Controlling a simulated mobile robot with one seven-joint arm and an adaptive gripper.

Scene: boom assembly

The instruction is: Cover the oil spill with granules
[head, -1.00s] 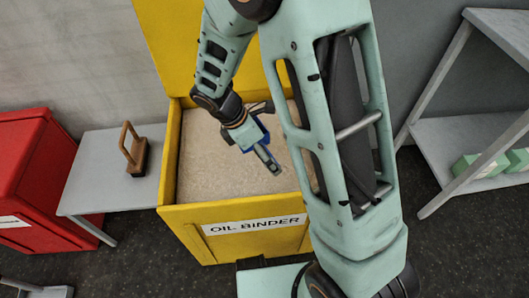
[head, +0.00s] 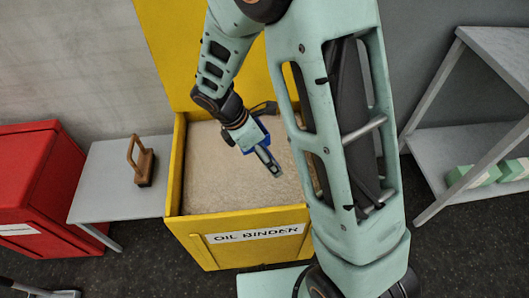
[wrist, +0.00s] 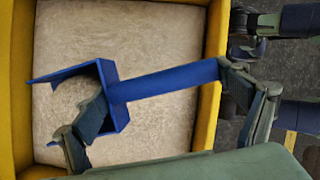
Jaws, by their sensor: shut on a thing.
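A yellow bin labelled OIL BINDER (head: 190,236) stands open, filled with pale beige granules (head: 212,180). My gripper (head: 270,160) is over the granules, reaching into the bin's mouth. In the wrist view my gripper (wrist: 160,95) is shut on a blue scoop (wrist: 165,82), with one finger at its pan and the other at its handle end. Only a little of the blue scoop (head: 265,130) shows in the head view. Pale matter shows within the pan outline; I cannot tell whether it is a load or the granules beneath. No oil spill is in view.
A grey side table (head: 112,195) left of the bin holds a brown wood-handled brush (head: 143,164). A red container (head: 40,185) stands further left. A grey shelf (head: 430,150) with pale green boxes (head: 470,176) is at the right. Dark floor shows in front.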

